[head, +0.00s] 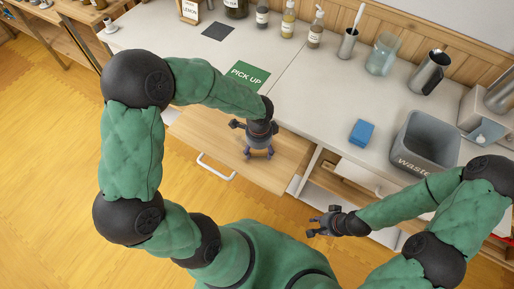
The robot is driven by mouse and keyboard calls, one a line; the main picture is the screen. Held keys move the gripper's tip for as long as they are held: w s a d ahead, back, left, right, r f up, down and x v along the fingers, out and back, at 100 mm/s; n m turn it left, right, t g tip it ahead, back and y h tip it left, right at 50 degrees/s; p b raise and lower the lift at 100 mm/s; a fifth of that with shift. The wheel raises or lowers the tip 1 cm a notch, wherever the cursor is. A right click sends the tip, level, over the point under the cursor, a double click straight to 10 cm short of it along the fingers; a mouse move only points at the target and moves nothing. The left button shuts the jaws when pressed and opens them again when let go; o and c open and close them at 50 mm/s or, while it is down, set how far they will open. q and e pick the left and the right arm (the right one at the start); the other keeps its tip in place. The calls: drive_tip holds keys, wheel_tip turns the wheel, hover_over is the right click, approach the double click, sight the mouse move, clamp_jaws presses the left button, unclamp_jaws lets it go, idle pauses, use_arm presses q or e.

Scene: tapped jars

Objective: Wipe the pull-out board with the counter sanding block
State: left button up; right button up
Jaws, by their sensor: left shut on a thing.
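The pull-out board (195,137) is a light wooden panel that sticks out from under the counter, with a white bar handle (215,167) at its front. My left gripper (258,155) is over the right part of the board, pointing down. It is shut on a small greyish thing, mostly hidden by the fingers, which seems to be the sanding block. I cannot tell whether it touches the board. My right gripper (315,224) is open and empty, in front of the counter and apart from the board.
A blue block (361,132) lies on the counter left of the grey waste bin (427,143). A green PICK UP mat (247,75) lies behind the board. Bottles, a cup (347,44), a glass jar (382,55) and a metal pitcher (429,72) line the back.

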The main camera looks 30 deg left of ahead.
sight(235, 141)
use_arm(q)
drive_tip(key=shift+s+d, duration=0.15)
drive_tip(key=shift+d, duration=1.15)
drive_tip(key=shift+s+d, duration=0.1)
drive_tip(key=shift+d, duration=1.15)
drive_tip(key=shift+w+a, duration=0.2)
drive_tip(key=shift+a, duration=2.4)
drive_tip(key=shift+p, duration=0.3)
drive_tip(key=shift+w+a+p, duration=0.15)
drive_tip(key=shift+a+p, duration=0.15)
drive_tip(key=shift+a, duration=1)
drive_tip(key=shift+w+a+p, duration=0.1)
drive_tip(key=shift+a+p, duration=0.15)
drive_tip(key=shift+a, duration=1)
drive_tip(key=shift+w+a+p, duration=0.2)
drive_tip(key=shift+a+p, duration=0.55)
drive_tip(key=shift+a, duration=1.75)
